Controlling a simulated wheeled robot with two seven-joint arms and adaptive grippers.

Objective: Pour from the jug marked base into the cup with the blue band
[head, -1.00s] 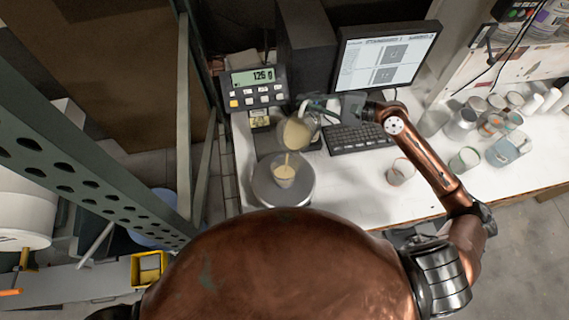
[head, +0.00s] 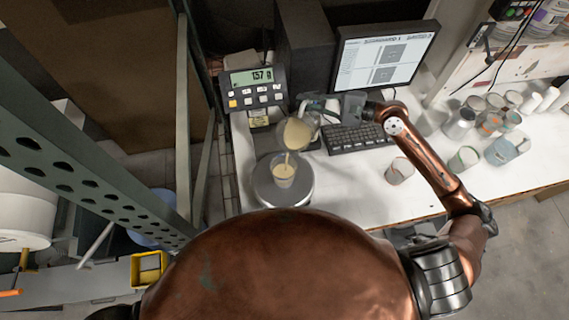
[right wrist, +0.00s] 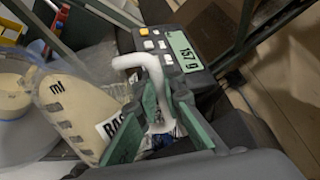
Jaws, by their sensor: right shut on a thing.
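My right gripper (head: 322,107) is shut on the white handle (right wrist: 150,68) of a clear jug (head: 297,134). The jug is tilted and holds cream liquid; in the right wrist view its side (right wrist: 72,112) shows "ml" marks and a partly hidden label beginning "BAS". A thin cream stream runs from the jug into a clear cup (head: 283,173) below it. That cup stands on the round scale plate (head: 300,194) and has cream liquid in it. I cannot make out the colour of its band. My left gripper is not in view.
The scale display (head: 252,78) reads 157 g. A keyboard (head: 357,138) and monitor (head: 385,58) stand behind and right. A cup with a reddish rim (head: 400,171) and a green-banded cup (head: 464,158) stand to the right, near several other containers. A metal rack post borders the left.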

